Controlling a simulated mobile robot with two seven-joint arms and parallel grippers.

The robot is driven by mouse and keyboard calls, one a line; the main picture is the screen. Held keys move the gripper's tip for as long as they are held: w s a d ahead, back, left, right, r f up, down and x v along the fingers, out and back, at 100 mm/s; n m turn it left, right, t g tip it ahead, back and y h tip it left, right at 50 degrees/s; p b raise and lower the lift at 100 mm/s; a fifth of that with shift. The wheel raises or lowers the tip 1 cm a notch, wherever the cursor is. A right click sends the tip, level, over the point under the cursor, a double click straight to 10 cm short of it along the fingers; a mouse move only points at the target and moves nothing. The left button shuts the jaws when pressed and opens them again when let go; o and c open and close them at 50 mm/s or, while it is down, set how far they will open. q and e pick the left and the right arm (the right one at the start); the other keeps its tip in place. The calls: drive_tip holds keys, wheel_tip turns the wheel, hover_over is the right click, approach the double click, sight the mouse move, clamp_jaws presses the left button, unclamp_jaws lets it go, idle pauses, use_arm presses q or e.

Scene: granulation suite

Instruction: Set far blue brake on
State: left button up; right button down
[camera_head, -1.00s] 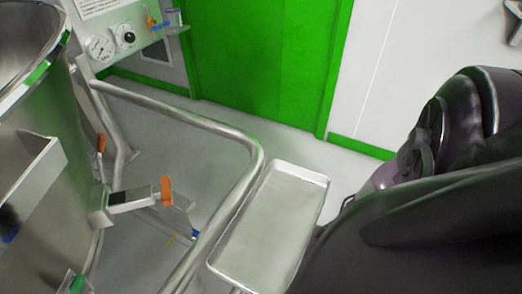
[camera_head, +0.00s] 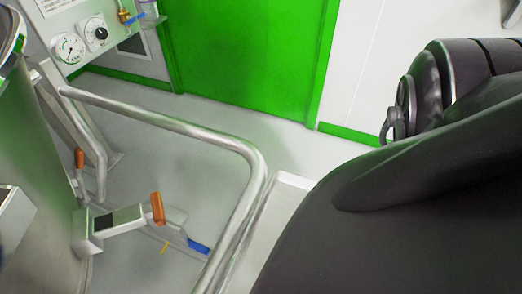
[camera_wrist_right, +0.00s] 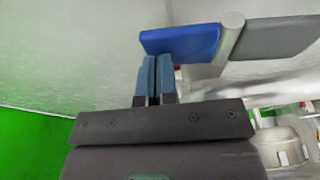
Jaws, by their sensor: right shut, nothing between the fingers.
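A blue brake pedal (camera_head: 198,246) sits low near the floor, at the end of a bracket by the steel vessel's base, left of the bent steel rail. In the right wrist view, a blue flat pedal (camera_wrist_right: 180,40) sits just beyond my right gripper (camera_wrist_right: 154,62). That gripper's two bluish fingers are together with nothing between them. The fingertips overlap the pedal's lower edge in the picture; I cannot tell whether they touch. In the head view my right gripper is hidden. My left gripper is in neither view.
A steel tray (camera_head: 268,215) is partly covered by my arm. A grey plate (camera_wrist_right: 275,38) adjoins the blue pedal.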

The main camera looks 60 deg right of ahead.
drive_tip(key=shift+s+d+f, duration=0.1)
drive_tip(key=shift+d+f, duration=0.05)
drive_tip(key=shift+f, duration=0.2)
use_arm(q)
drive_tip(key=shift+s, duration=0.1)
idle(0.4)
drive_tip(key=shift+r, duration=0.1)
use_arm(e)
drive_tip(key=shift+w+r, duration=0.2)
drive_tip(key=shift+r, duration=0.1)
drive_tip(key=shift+w+d+r+p, duration=0.15)
drive_tip(key=shift+r+p, duration=0.2)
drive_tip(key=shift+p, duration=0.2)
use_arm(q)
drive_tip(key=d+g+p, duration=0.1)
drive_tip(key=p, duration=0.2)
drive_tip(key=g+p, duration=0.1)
drive_tip(key=p, duration=0.3)
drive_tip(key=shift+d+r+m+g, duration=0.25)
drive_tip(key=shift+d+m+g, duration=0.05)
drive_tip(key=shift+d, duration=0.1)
use_arm(e)
drive_tip(key=s+d+r, duration=0.3)
drive_tip(key=d+r, duration=0.2)
drive_tip(key=r, duration=0.5)
drive_tip(key=shift+d+r, duration=0.35)
drive_tip(key=shift+r, duration=0.05)
